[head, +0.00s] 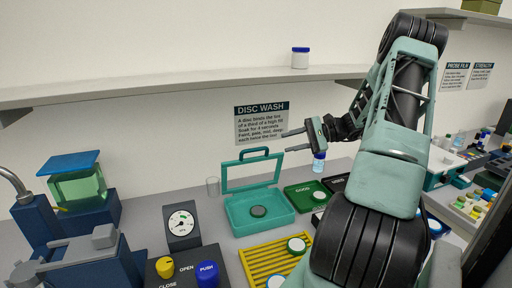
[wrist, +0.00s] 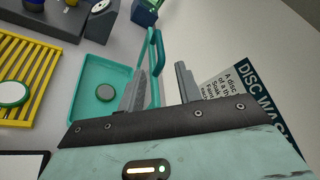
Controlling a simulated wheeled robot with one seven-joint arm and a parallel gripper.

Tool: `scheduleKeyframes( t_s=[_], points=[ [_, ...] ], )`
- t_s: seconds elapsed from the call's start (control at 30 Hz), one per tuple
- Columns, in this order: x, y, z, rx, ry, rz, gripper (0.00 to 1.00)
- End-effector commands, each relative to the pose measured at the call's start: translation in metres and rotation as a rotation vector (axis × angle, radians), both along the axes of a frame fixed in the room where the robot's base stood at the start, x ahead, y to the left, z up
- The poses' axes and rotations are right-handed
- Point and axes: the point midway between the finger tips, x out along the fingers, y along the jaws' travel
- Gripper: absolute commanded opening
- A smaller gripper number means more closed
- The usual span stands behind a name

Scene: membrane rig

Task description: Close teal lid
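The teal box (head: 282,216) sits open on the bench with a dark grey disc (head: 258,211) inside. Its teal lid (head: 223,180) stands raised at the box's back edge, a frame with a see-through middle and a handle (head: 253,150) on top. In the wrist view the lid's handle (wrist: 157,50) shows beyond my fingertips, and the box tray (wrist: 72,98) lies to the left with the disc (wrist: 104,92). My gripper (head: 285,142) is open and empty, to the right of the lid near handle height. Its two fingers (wrist: 160,68) are apart; I cannot tell whether one touches the lid.
A yellow rack (head: 262,262) with white-topped discs stands in front of the box. A green tray (head: 303,194) is at its right. A shelf (head: 200,86) runs above.

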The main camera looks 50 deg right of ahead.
Motion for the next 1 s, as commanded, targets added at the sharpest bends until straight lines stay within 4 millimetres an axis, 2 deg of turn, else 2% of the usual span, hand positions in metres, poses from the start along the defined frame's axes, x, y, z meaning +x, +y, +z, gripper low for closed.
scheduleKeyframes(
  t_s=[0.3,0.5,0.7,1.0],
  points=[
    [0.05,0.045,-0.013,0.004,0.001,0.004,0.34],
    [0.074,0.065,-0.023,0.002,0.002,0.003,0.34],
    [0.086,0.075,-0.029,0.001,0.002,0.002,0.34],
    [0.088,0.076,-0.031,0.0,0.001,0.001,0.34]
  ],
)
